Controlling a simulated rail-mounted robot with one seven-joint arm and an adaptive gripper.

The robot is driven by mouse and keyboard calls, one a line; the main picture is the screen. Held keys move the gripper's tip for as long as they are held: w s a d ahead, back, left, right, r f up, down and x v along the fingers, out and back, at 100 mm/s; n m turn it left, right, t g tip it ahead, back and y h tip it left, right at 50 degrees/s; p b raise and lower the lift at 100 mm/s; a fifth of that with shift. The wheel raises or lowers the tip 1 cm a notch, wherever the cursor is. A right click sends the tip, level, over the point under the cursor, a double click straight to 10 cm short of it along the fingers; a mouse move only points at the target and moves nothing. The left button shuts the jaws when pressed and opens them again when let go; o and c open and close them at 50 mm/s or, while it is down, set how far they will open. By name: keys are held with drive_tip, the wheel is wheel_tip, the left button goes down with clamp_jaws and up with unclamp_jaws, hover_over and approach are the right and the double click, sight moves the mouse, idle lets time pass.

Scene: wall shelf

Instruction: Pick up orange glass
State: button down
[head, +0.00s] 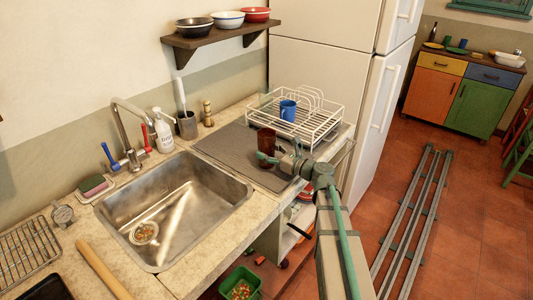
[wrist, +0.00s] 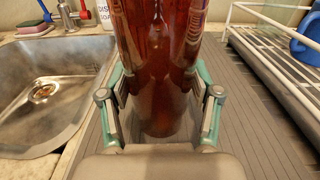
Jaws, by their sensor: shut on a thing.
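The orange glass (wrist: 162,75) looks dark amber and translucent, and stands upright between my fingers in the wrist view. In the head view the glass (head: 266,142) shows over the grey drying mat (head: 225,142), left of the white dish rack. My gripper (head: 272,158) reaches it from the right. Both green-jointed fingers of my gripper (wrist: 160,105) press on the sides of the glass, so it is shut on it. I cannot tell whether the glass base touches the mat.
The white wire rack (head: 325,127) holds a blue mug (head: 288,110) just behind the glass. The steel sink (head: 170,205) lies to the left. A wooden shelf (head: 215,36) with several bowls hangs above. A soap bottle (head: 163,135) stands by the faucet.

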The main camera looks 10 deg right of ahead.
sight(274, 146)
drive_tip(key=shift+r, duration=0.35)
drive_tip(key=shift+r+b, duration=0.35)
drive_tip(key=shift+r, duration=0.9)
drive_tip(key=s+d+r+b, duration=0.1)
drive_tip(key=s+r+b, duration=0.2)
drive_tip(key=s+r, duration=0.6)
drive_tip(key=shift+s+d+r+b, duration=0.15)
drive_tip(key=shift+s+r+b, duration=0.2)
drive_tip(key=shift+s, duration=1.95)
drive_tip(key=shift+s+r, duration=0.1)
drive_tip(key=shift+s, duration=0.05)
drive_tip(key=shift+r, duration=0.1)
